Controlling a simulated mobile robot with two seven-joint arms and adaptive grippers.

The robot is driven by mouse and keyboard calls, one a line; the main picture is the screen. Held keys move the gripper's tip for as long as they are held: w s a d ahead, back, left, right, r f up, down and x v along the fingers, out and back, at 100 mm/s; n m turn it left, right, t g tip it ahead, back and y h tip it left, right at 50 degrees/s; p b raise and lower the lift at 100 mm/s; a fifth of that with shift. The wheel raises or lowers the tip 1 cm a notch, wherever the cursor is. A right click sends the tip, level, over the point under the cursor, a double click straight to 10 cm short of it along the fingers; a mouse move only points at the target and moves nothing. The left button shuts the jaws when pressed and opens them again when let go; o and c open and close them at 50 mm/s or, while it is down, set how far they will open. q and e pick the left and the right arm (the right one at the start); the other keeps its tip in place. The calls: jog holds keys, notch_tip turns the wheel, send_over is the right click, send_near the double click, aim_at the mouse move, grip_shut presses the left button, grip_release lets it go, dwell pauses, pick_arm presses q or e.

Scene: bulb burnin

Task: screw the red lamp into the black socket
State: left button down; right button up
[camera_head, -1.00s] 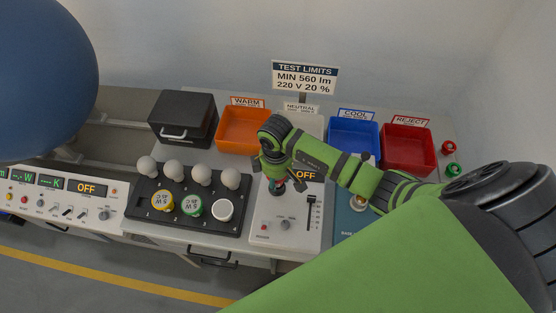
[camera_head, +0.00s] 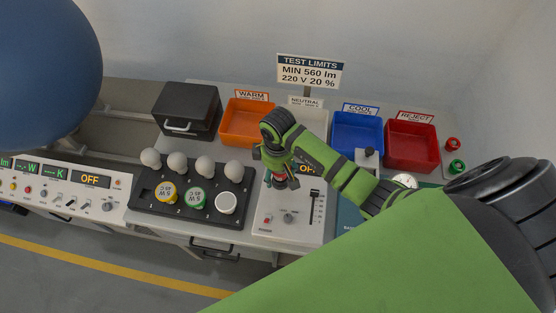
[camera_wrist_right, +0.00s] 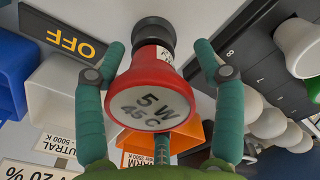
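The red lamp (camera_wrist_right: 150,76), marked 5 W 45 C on its face, fills the middle of the right wrist view. My left gripper is not in view.
A black tray (camera_head: 183,221) left of the socket panel (camera_head: 265,226) holds several white bulbs and yellow, green and white lamps. Behind stand an orange bin (camera_head: 240,135), blue bin (camera_head: 344,139) and red bin (camera_head: 398,158). A black case (camera_head: 184,101) is at the back left.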

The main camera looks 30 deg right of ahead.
jog(key=n, duration=0.6)
jog(key=shift+s+d, duration=0.1)
jog(key=shift+s, duration=0.15)
jog(key=n, duration=0.6)
jog(key=shift+s+d+f+b, duration=0.1)
jog(key=shift+s+b, duration=0.05)
jog(key=shift+b, duration=0.2)
jog(key=n, duration=0.2)
jog(key=n+b, duration=0.1)
jog(key=n, duration=0.2)
jog(key=shift+s+n, duration=0.2)
jog(key=shift+n, duration=0.1)
jog(key=n+b, duration=0.1)
jog(key=n, duration=0.2)
jog(key=shift+s+f, duration=0.1)
jog(key=shift+s+n+b, duration=0.1)
jog(key=shift+n+b, duration=0.2)
jog(key=shift+n, duration=0.9)
jog(key=shift+r, duration=0.2)
